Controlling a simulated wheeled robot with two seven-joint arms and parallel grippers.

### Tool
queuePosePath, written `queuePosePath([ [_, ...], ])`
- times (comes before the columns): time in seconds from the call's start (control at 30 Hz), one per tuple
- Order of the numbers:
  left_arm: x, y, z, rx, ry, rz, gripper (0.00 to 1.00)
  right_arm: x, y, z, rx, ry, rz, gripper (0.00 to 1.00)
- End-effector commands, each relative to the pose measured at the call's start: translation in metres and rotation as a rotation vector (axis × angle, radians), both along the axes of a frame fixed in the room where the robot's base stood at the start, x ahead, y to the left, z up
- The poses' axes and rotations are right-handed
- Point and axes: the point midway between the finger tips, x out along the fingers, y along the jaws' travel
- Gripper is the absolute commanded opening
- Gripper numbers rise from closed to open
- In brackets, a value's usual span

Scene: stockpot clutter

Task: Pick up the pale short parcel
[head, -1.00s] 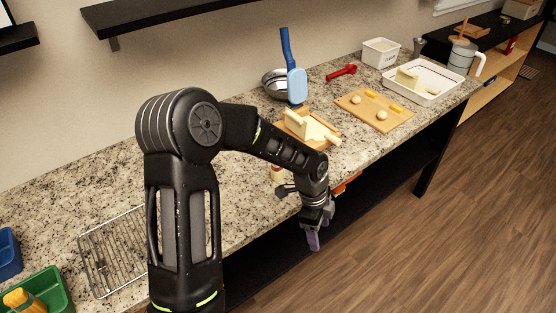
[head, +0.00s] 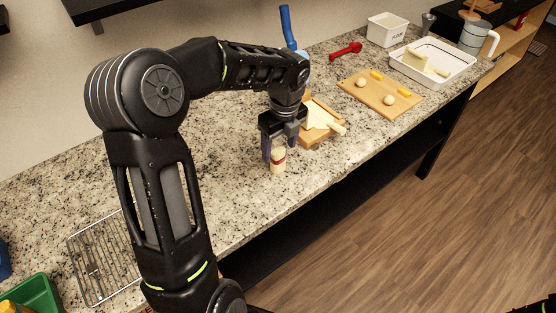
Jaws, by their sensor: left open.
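My left gripper (head: 281,146) is open and points down over the counter. A small pale jar (head: 278,164) with a red band stands right at its fingertips, partly hidden by them; I cannot tell whether they touch it. Just behind and right of the gripper, a pale cream block (head: 316,117) lies on a wooden board (head: 328,130), partly hidden by my arm. I cannot tell which of these is the pale short parcel. My right gripper is not in view.
A wooden board (head: 384,105) with pale balls and yellow pieces lies between the first board and the tray. A red utensil (head: 345,51) and a white bin (head: 386,30) are behind. A wire rack (head: 98,262) and a green bin (head: 34,297) are at left.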

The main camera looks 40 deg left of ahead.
Motion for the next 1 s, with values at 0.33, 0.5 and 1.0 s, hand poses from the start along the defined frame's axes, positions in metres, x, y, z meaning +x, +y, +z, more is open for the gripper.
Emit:
queuePosePath([
  [0.33, 0.000, 0.001, -0.007, -0.001, 0.000, 0.001, 0.65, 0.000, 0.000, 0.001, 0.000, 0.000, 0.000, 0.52],
  [0.5, 0.001, 0.004, -0.018, -0.003, 0.004, 0.002, 0.65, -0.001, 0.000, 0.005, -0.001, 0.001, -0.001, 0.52],
  [1.0, 0.004, 0.011, -0.058, -0.001, 0.000, 0.002, 0.65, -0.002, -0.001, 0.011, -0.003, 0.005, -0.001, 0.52],
])
